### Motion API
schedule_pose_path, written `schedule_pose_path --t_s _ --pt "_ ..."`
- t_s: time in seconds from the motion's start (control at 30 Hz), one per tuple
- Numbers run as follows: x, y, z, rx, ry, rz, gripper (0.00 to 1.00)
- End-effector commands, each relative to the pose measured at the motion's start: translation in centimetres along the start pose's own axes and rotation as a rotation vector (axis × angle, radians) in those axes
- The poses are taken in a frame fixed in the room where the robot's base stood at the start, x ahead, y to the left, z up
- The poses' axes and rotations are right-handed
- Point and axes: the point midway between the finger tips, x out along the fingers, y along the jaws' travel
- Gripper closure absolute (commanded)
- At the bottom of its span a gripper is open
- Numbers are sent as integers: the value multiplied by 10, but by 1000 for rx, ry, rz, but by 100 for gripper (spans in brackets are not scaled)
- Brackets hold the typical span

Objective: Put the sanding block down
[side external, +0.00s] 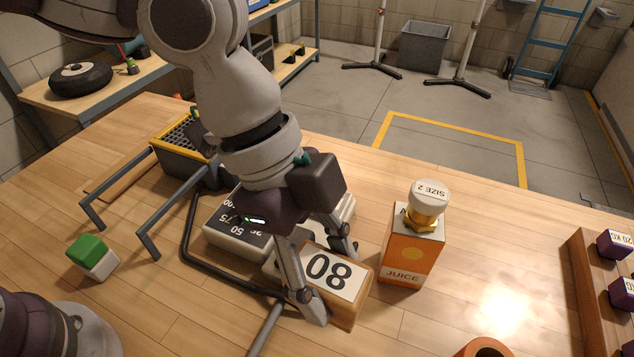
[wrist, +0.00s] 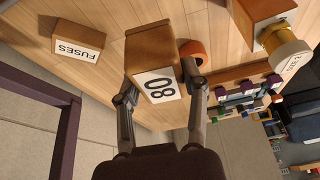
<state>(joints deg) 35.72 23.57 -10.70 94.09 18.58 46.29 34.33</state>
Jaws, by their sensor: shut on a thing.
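The sanding block (side external: 337,284) is a brown wooden block with a white label reading 80. It is between the two fingers of my gripper (side external: 330,277), which is shut on it. In the wrist view the block (wrist: 153,50) sits between both fingertips (wrist: 160,92), with its 80 label towards the camera. The block is low over the table beside the juice carton; I cannot tell whether its underside touches anything.
An orange juice carton (side external: 411,248) stands right of the block with a gold-and-white SIZE 2 piece (side external: 428,203) on top. A dial scale (side external: 232,232) is behind my gripper. A green-and-white block (side external: 92,256) is at left. A FUSES box (wrist: 78,38) shows in the wrist view.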

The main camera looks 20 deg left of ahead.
Motion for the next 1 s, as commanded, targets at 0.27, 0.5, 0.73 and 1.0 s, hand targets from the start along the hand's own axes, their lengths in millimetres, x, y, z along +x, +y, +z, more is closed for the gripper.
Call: schedule_pose_path --t_s 0.27,0.5,0.73,1.0 --pt "-20 -33 33 -150 -1 -63 97" --pt "-47 -75 101 -410 0 -171 97" --pt "-98 -96 224 -845 0 -353 97" --pt "-156 -40 363 -1406 1 -585 97"
